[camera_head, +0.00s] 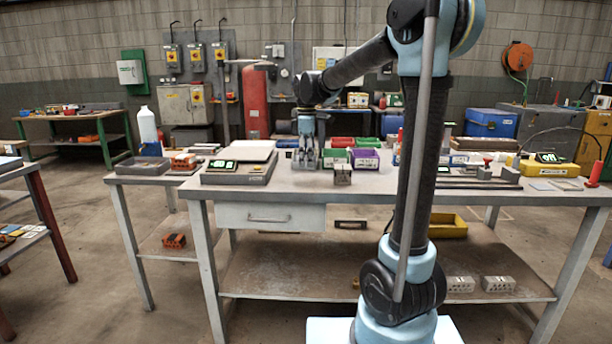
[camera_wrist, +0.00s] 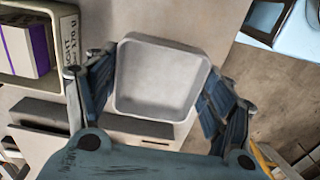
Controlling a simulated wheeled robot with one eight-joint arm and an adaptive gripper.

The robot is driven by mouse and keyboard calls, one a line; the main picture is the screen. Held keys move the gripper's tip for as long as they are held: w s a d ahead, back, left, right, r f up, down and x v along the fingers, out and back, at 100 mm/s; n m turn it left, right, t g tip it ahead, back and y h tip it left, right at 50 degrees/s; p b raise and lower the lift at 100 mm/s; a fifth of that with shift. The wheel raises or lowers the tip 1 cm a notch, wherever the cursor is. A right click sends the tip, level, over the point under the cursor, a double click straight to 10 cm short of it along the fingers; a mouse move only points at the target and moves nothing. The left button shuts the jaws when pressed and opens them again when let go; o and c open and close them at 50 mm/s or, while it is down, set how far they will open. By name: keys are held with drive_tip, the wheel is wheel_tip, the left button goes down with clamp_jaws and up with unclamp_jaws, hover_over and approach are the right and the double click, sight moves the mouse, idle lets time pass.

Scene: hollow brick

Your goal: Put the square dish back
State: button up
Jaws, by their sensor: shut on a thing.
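The square dish (camera_wrist: 160,78) is pale grey, shallow and empty, with rounded corners. In the wrist view it sits between the two fingers of my gripper (camera_wrist: 152,94), which is shut on it at its left and right sides. In the head view my gripper (camera_head: 306,158) points down over the workbench (camera_head: 310,186), left of the middle. The dish cannot be made out clearly there, and its height above the bench top is hard to tell.
A scale (camera_head: 237,172) with a lit display stands left of my gripper. A small grey block (camera_head: 342,174) is close on its right. Green and purple bins (camera_head: 367,160) stand behind that. In the wrist view, a tray (camera_wrist: 62,38) holding a purple-and-white box is left of the dish.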

sight(307, 181)
drive_tip(key=shift+f, duration=2.7)
drive_tip(key=o, duration=1.1)
drive_tip(key=shift+f, duration=0.1)
drive_tip(key=shift+c, duration=0.2)
